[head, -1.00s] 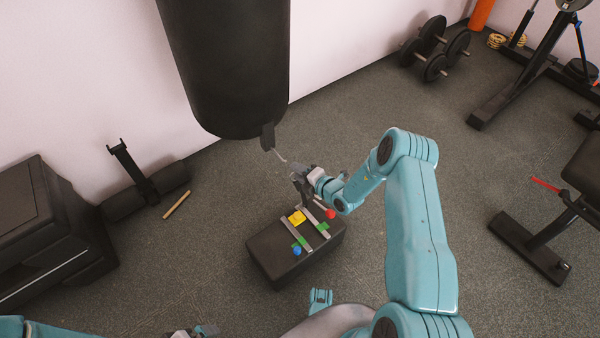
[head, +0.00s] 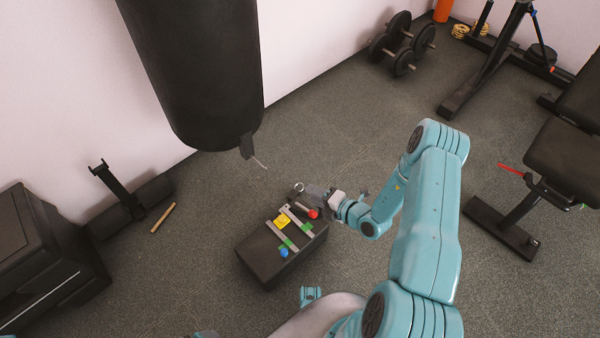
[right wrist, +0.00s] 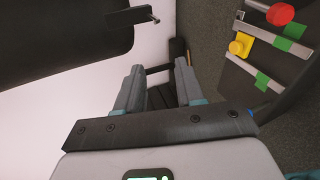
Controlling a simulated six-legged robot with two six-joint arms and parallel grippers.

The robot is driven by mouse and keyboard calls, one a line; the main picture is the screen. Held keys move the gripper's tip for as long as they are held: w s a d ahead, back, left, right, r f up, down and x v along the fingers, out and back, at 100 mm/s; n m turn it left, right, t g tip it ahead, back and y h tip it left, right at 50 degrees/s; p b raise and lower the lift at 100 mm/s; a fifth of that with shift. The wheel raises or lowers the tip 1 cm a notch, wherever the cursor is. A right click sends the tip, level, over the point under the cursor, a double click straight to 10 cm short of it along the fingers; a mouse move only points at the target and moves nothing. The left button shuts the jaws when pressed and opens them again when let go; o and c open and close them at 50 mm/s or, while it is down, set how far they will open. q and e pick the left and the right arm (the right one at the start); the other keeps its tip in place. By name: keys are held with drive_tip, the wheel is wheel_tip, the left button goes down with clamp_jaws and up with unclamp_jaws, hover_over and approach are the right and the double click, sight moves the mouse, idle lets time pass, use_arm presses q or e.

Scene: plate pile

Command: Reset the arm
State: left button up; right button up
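My right gripper (head: 308,194) hangs in the air over the far right end of a low dark box. In the right wrist view its two grey fingers (right wrist: 159,80) stand well apart with nothing between them. My right arm reaches in from the lower right of the head view. Only a small sliver of what seems to be my left gripper (head: 205,335) shows at the bottom edge, so its fingers cannot be made out.
A black punching bag (head: 195,75) with a metal hook hangs nearby. A wooden stick (head: 163,217) lies on the floor. Dumbbells (head: 402,42) stand by the wall.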

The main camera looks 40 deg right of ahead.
drive_tip(key=w+a+r+n+g+y, duration=0.1)
drive_tip(key=a+r+n+g+y, duration=0.2)
drive_tip(key=a, duration=0.8)
drive_tip(key=w+a+r+n+y, duration=0.1)
drive_tip(key=a+r+n+y, duration=0.4)
drive_tip(key=a, duration=0.5)
drive_tip(key=s+a+f+n+g+y, duration=0.1)
drive_tip(key=s+a+n+g+y, duration=0.2)
drive_tip(key=s+a+n+g, duration=0.65)
drive_tip(key=s+f+n+g+h, duration=0.2)
drive_tip(key=s+n+g+h, duration=0.25)
drive_tip(key=s+n, duration=0.7)
drive_tip(key=s+d+f+n+h, duration=0.1)
drive_tip(key=d+f+n+h, duration=0.3)
drive_tip(key=n, duration=0.8)
drive_tip(key=w+d+f+n+t, duration=0.1)
drive_tip(key=w+n+t, duration=0.35)
drive_tip(key=n, duration=0.35)
wheel_tip(320, 180, up, 26)
drive_tip(key=p, duration=2.6)
drive_tip(key=shift+w+g+h, duration=0.35)
